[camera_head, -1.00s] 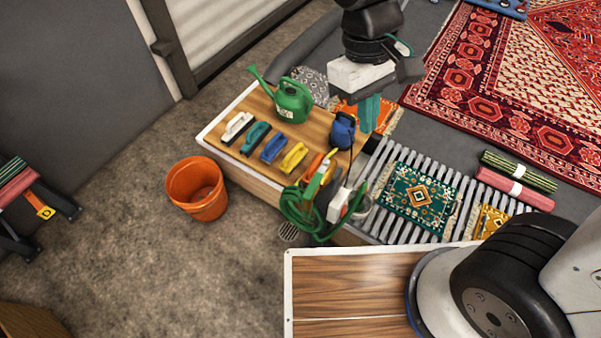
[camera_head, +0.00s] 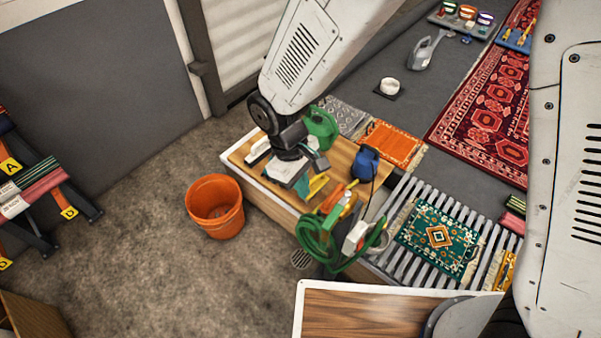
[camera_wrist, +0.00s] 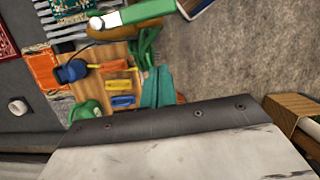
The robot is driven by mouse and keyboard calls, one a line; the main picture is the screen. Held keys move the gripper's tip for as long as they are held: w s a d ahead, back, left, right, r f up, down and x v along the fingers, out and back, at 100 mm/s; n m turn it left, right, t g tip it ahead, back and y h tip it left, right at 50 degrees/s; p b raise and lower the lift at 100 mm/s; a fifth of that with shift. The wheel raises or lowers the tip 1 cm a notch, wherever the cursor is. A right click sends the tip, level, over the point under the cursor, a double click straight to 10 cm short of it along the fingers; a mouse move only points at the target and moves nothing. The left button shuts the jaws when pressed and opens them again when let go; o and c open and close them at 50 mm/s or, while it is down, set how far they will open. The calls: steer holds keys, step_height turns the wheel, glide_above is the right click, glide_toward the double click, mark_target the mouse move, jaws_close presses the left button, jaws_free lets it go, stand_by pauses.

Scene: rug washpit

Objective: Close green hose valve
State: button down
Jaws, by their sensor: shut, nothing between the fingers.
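The green hose (camera_head: 318,240) hangs in coils at the near right end of the wooden bench. The valve's handle cannot be made out clearly in the head view. In the wrist view, a long green bar with a pale end (camera_wrist: 135,14) lies at the top, near the green hose (camera_wrist: 147,46); I cannot tell whether the bar is the valve handle. My gripper (camera_head: 303,187), with teal fingers, is shut and empty above the bench, left of the hose and apart from it. Its fingers also show in the wrist view (camera_wrist: 158,88).
An orange bucket (camera_head: 215,207) stands left on the floor. A slatted grate with a small green rug (camera_head: 438,237) lies right.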

mark_target(337, 210)
steer(key=shift+s+d+f, duration=0.4)
steer(key=shift+d+f, duration=0.15)
steer(key=shift+d, duration=0.15)
steer(key=shift+s+d+f, duration=0.4)
steer(key=shift+d+f, duration=0.2)
steer(key=shift+d, duration=0.15)
steer(key=shift+s+d+f, duration=0.4)
steer(key=shift+d+f, duration=0.15)
steer(key=shift+d, duration=0.15)
